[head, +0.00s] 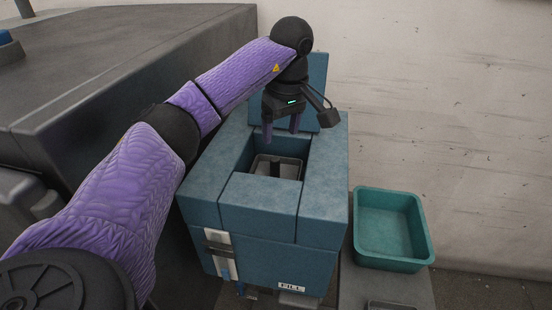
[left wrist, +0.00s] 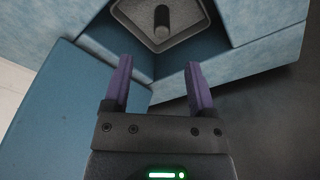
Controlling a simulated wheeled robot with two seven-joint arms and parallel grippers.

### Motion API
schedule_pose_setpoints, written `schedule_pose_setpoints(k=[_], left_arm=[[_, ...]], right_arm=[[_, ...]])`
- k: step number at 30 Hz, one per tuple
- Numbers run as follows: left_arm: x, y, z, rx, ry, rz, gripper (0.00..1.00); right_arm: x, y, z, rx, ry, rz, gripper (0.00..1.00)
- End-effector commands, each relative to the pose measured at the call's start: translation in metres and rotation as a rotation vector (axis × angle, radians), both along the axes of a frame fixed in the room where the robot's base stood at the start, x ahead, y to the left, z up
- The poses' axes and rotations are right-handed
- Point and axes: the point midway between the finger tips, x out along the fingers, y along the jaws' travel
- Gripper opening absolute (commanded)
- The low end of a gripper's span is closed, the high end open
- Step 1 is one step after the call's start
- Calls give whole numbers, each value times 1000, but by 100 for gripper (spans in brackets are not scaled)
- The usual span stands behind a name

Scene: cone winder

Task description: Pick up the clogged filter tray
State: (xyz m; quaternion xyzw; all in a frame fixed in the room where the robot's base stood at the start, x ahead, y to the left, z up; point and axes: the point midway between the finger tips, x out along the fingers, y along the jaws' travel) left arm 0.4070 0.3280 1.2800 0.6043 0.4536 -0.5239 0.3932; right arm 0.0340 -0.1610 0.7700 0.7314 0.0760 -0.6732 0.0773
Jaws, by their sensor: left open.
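The filter tray (head: 288,168) is dark grey with a lighter rim and sits down inside the opening of a blue box-shaped housing (head: 262,200). A short dark upright handle (head: 275,168) stands in its middle. In the left wrist view the tray (left wrist: 185,40) and its round-topped handle (left wrist: 161,18) show at the top, ahead of the fingers. My left gripper (head: 281,136) is open and empty, pointing down above the back of the opening, apart from the handle. It also shows in the left wrist view (left wrist: 158,75) with its purple fingers spread. My right gripper is not in view.
The housing's blue lid (head: 317,85) stands raised behind the opening. A green empty bin (head: 392,228) is on a grey surface to the right. A large dark grey machine (head: 110,75) fills the left. The opening's thick walls surround the tray closely.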

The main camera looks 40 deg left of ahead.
Motion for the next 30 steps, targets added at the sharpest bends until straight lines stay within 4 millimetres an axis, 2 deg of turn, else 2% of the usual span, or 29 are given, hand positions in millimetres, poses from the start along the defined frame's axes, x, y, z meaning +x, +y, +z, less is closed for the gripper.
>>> schedule_pose_setpoints(k=[2, 17, 25, 30], left_arm=[[-1, 2, -3, 5, 6, 2, 72], [2, 18, -91, 3, 6, 2, 72], [3, 19, -97, 3, 3, 1, 72], [3, 19, -97, 3, 3, 1, 36]], right_arm=[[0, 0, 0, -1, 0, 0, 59], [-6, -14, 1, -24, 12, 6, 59], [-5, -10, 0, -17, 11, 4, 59], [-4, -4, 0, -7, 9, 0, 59]])
